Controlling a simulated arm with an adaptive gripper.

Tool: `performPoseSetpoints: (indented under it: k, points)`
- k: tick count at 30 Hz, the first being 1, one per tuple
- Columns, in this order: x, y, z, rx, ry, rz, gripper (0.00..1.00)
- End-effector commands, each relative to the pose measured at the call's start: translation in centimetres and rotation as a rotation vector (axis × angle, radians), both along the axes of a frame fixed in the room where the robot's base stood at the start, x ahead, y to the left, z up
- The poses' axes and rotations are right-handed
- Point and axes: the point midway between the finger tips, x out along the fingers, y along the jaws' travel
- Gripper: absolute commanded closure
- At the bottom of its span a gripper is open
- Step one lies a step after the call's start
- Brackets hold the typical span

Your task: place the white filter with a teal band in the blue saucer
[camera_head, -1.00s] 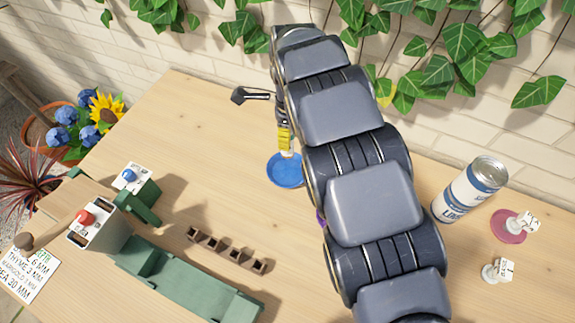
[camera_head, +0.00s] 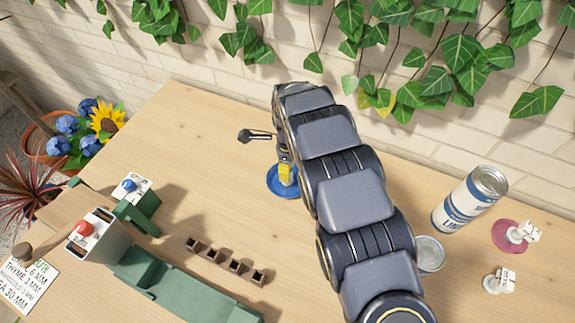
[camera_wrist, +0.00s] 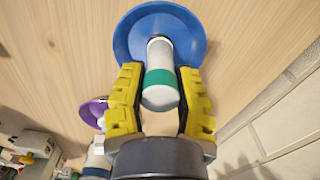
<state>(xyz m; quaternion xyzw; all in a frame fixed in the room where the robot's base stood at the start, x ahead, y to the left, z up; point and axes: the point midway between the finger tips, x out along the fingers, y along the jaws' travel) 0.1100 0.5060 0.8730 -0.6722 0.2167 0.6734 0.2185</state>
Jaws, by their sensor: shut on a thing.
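The white filter with a teal band (camera_wrist: 160,78) is between the yellow fingers of my gripper (camera_wrist: 158,80) in the wrist view. My gripper is shut on it. The filter's far end overlaps the middle of the blue saucer (camera_wrist: 135,38); I cannot tell whether it touches the saucer's floor. In the head view my gripper (camera_head: 286,172) is low over the blue saucer (camera_head: 274,191), near the back of the table. There the filter is mostly hidden by the fingers, and my arm covers the area right of the saucer.
A purple saucer (camera_wrist: 92,112) shows left of my gripper in the wrist view. A tall can (camera_head: 468,200), an open tin (camera_head: 430,254) and a pink saucer (camera_head: 503,237) stand to the right. Small brown pots (camera_head: 228,261) and a green tray (camera_head: 185,290) lie front left. The table's back left is clear.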

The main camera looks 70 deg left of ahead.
Motion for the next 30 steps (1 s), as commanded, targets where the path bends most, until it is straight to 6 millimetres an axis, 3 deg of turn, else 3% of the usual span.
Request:
performPoseSetpoints:
  k: [1,2,14,17,30]
  points:
    - [0.0,0.0,0.0,0.0,0.0,0.0,0.56]
    - [0.0,0.0,0.0,0.0,0.0,0.0,0.47]
    - [0.0,0.0,0.5,0.0,0.0,-0.001,0.47]
    - [0.0,0.0,1.8,0.001,0.0,-0.001,0.47]
    - [0.1,0.0,10.6,0.004,-0.001,-0.001,0.47]
